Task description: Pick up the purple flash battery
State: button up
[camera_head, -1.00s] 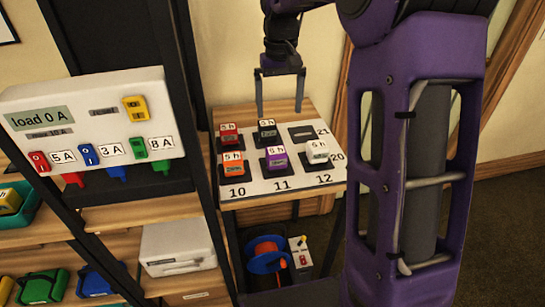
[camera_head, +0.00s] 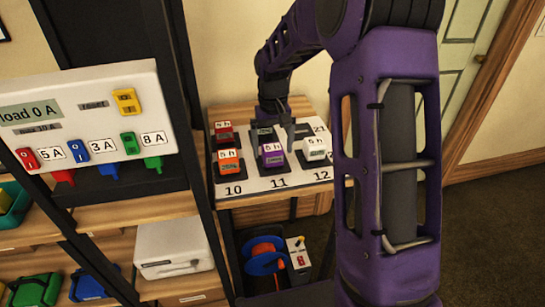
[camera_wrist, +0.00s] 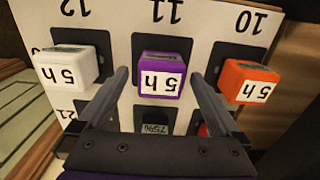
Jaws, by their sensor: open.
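The purple flash battery (camera_head: 271,154) sits upright in the slot marked 11 on the white charging board (camera_head: 250,185), with a "5 h" label on it. In the wrist view the purple battery (camera_wrist: 163,75) lies between and just ahead of my fingers, upside down in the picture. My gripper (camera_head: 272,140) is over the board from behind, open and pointing down. In the wrist view my gripper (camera_wrist: 157,85) has one finger on each side of the purple battery's near end. I cannot tell whether the fingers touch it.
An orange battery (camera_head: 229,161) is in slot 10 and a white one (camera_head: 315,149) in slot 12, close on either side. A red battery (camera_head: 224,133) and a black one (camera_wrist: 155,125) are in the back row. A load panel (camera_head: 80,115) stands left.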

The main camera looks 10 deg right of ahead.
notch_tip(320, 180, down, 3)
jog(key=shift+w+r, duration=0.1)
jog(key=shift+r, duration=0.05)
jog(key=shift+c, duration=0.3)
grip_shut()
